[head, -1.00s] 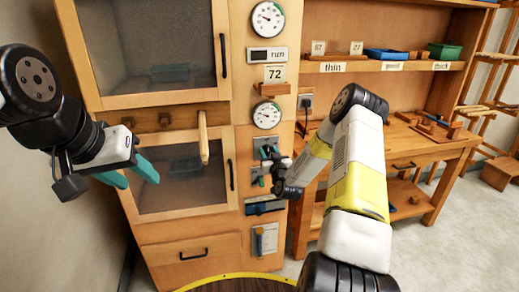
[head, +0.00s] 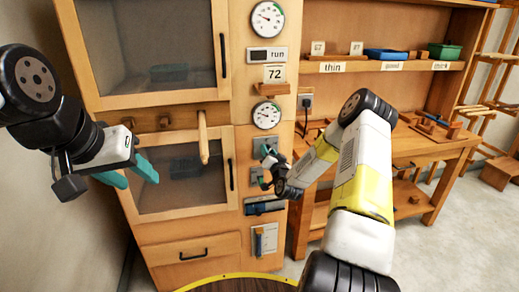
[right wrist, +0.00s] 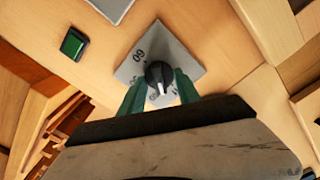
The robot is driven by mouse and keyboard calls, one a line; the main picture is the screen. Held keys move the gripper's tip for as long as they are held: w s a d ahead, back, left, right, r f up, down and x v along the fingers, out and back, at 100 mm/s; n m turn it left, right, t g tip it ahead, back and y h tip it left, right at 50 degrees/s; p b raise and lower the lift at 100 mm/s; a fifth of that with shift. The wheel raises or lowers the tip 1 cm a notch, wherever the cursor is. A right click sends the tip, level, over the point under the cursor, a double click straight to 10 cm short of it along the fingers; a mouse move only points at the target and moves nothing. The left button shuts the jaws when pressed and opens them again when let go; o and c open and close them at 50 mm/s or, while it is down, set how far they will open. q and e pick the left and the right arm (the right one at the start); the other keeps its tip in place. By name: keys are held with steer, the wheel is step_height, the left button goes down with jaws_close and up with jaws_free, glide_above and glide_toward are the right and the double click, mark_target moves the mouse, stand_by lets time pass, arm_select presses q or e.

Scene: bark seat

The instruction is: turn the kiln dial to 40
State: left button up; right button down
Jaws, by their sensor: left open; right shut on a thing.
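The kiln dial (right wrist: 160,75) is a round black knob with a white pointer mark, on a grey plate (right wrist: 178,45) with printed numbers. In the right wrist view the pointer mark faces the bottom of the picture. A "60" shows at the plate's upper left; other numbers are partly hidden by the knob and fingers. My right gripper (right wrist: 159,84) is shut on the knob, one green finger on each side. In the head view my right gripper (head: 267,164) is at the kiln's front panel, hiding the knob. My left gripper (head: 134,175) is open and empty before the lower kiln door.
Above the dial are a lower gauge (head: 266,115), a "72" card (head: 274,74), a "run" sign (head: 267,55) and an upper gauge (head: 268,19). A wooden peg (head: 203,138) sticks out left of the panel. A workbench (head: 440,140) stands at right.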

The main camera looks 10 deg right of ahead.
steer(key=m, duration=0.4)
steer(key=shift+d+f+m, duration=0.1)
steer(key=shift+m, duration=0.3)
stand_by(0.4)
steer(key=c, duration=0.9)
jaws_free()
steer(key=s, duration=0.8)
steer(key=shift+d, duration=0.15)
steer(key=shift+w, duration=0.1)
